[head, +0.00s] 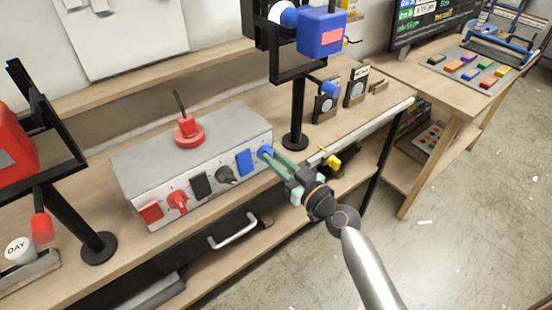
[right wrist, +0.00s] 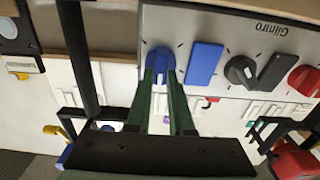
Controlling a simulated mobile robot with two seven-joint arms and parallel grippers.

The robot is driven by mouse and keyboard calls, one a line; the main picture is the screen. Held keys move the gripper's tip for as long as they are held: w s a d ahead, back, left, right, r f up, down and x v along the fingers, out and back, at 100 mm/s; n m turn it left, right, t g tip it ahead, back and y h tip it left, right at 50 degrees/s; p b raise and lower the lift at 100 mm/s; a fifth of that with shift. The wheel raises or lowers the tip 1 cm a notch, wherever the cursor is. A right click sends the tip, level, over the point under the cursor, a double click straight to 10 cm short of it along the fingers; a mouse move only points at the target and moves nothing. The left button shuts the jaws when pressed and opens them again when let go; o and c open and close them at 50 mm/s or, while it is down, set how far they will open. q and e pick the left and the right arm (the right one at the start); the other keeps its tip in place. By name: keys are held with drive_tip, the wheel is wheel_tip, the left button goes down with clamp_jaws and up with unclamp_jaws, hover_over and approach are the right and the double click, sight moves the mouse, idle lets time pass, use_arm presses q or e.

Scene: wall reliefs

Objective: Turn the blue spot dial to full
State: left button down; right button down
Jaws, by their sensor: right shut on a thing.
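The blue dial (head: 265,152) is at the right end of the front face of a grey control box (head: 240,127). My right gripper (head: 272,156) reaches it from the front right, its green fingers closed on it. In the right wrist view the blue dial (right wrist: 161,61) sits between the two fingertips (right wrist: 161,78), which partly cover it. Its exact angle is hard to read. My left gripper is not in view.
Left of the dial are a blue rocker (head: 244,161), a black dial (head: 227,175), a black rocker (head: 201,184), a red dial (head: 178,201) and a red rocker (head: 150,212). A red knob with a lever (head: 189,132) stands on the box. A red lamp (head: 12,150) stands left.

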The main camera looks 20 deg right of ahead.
drive_tip(key=shift+m, duration=0.3)
drive_tip(key=m, duration=0.8)
drive_tip(key=f+m+p, duration=0.1)
drive_tip(key=m, duration=0.8)
drive_tip(key=m+p, duration=0.1)
drive_tip(key=m, duration=0.8)
drive_tip(key=shift+w+d+f, duration=0.15)
drive_tip(key=shift+d+f, duration=0.2)
drive_tip(key=shift+d, duration=0.05)
drive_tip(key=shift+m, duration=0.3)
drive_tip(key=c, duration=0.8)
unclamp_jaws()
